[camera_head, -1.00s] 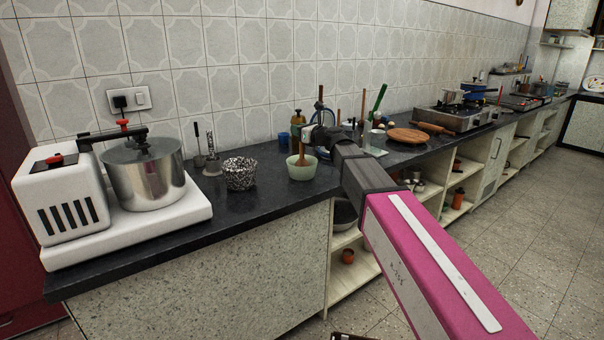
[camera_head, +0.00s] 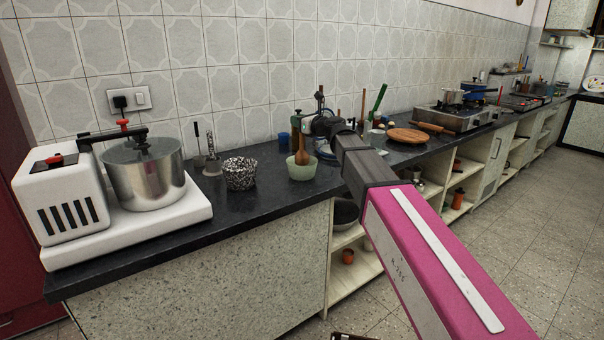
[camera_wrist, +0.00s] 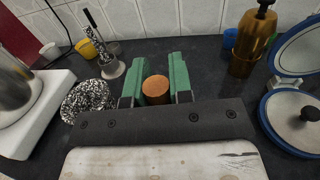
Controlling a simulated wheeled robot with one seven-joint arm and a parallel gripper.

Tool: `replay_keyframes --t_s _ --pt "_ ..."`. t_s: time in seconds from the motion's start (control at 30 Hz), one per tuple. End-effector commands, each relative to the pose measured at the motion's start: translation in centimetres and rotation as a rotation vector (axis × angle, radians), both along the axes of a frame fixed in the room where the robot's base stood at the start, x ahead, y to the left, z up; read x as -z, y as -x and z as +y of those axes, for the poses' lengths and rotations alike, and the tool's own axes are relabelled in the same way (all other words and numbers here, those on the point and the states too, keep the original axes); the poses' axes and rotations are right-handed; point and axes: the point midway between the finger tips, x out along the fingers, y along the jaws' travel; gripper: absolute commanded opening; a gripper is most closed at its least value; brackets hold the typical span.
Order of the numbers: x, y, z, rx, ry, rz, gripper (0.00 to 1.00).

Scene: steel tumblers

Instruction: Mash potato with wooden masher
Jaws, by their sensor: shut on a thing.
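The wooden masher (camera_head: 301,157) is brown and upright, its lower end at the pale green bowl (camera_head: 302,173) on the dark counter. My gripper (camera_head: 299,142) is shut on the masher, just above the bowl. In the wrist view the round wooden top of the masher (camera_wrist: 156,88) sits between my two green fingers (camera_wrist: 156,82). My gripper hides the bowl in the wrist view. No potato shows; the inside of the bowl is hidden.
A black-and-white speckled basket (camera_head: 240,173) stands left of the bowl, with a steel pot (camera_head: 145,178) on a white machine further left. A blue cup (camera_head: 284,138) is behind. A round wooden board (camera_head: 408,135) lies to the right. The counter's front edge is close.

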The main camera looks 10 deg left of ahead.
Motion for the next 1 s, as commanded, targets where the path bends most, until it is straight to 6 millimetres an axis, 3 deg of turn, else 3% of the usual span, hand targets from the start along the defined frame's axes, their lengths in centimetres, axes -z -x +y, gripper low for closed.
replay_keyframes --t_s 0.43,0.67,1.0 --pt "3.9 0.0 0.0 0.0 0.0 0.001 0.0" --pt "3.1 0.0 0.0 0.0 0.0 -0.002 0.0" --pt "-0.1 0.0 0.0 0.0 0.0 -0.001 0.0"
